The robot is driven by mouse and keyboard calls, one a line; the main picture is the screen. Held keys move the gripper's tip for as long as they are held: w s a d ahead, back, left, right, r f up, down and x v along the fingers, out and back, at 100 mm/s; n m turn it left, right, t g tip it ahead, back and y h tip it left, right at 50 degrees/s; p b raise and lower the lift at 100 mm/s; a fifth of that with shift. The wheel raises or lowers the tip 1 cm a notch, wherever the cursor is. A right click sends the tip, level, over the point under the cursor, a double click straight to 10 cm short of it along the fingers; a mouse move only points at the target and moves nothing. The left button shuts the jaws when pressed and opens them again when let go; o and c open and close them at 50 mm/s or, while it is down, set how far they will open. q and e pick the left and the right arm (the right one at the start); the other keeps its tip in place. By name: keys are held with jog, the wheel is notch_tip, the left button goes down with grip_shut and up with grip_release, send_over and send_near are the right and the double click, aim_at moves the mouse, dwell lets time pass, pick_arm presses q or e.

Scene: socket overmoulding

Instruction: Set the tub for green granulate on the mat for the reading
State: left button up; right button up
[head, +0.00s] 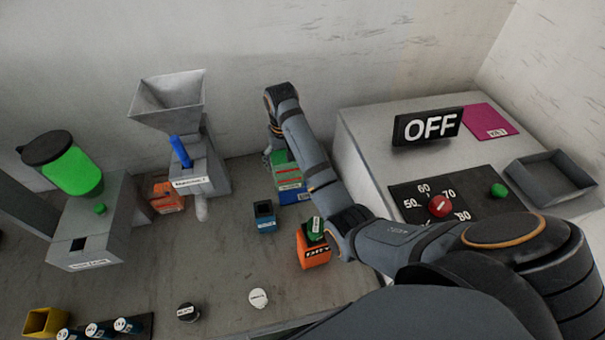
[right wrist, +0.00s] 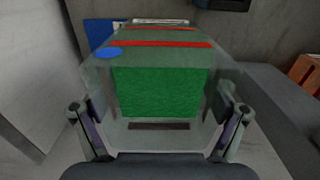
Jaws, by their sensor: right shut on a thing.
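A clear tub with green granulate (right wrist: 160,92) fills the middle of the right wrist view, with red lines and a blue dot on it. My right gripper (right wrist: 160,125) is shut on this tub, one finger on each side. In the head view the tub (head: 289,178) is beside the hopper machine, partly hidden by my right arm. My right gripper (head: 268,157) is mostly hidden there too. Blue shows at the tub's lower edge; I cannot tell whether that is a mat. A magenta mat with a label (head: 480,116) lies bare on the grey cabinet. My left gripper is not in view.
The cabinet holds an OFF sign (head: 428,127), a dial panel (head: 410,192) and a grey tray (head: 550,180).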

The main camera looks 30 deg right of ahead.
jog(key=d, duration=0.1)
jog(key=w+d+f+p, duration=0.1)
jog(key=shift+w+d, duration=0.1)
jog(key=shift+d, duration=0.3)
pick_arm(q)
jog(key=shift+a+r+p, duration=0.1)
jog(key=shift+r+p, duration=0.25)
jog(key=shift+p, duration=0.25)
pick_arm(e)
jog(key=shift+w+d+f, duration=0.45)
jog(key=shift+d+f, duration=0.35)
jog(key=shift+f, duration=0.8)
jog(key=shift+w+d+f, duration=0.4)
jog(key=shift+d+f, duration=0.45)
jog(key=shift+f, duration=0.75)
jog(key=shift+w+d+f, duration=0.45)
jog(key=shift+d+f, duration=0.35)
jog(key=shift+f, duration=0.8)
jog(key=o, duration=1.2)
jog(key=shift+s+f, duration=0.1)
jog(key=shift+f, duration=0.05)
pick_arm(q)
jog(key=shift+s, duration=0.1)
pick_arm(e)
jog(key=shift+o, duration=1.3)
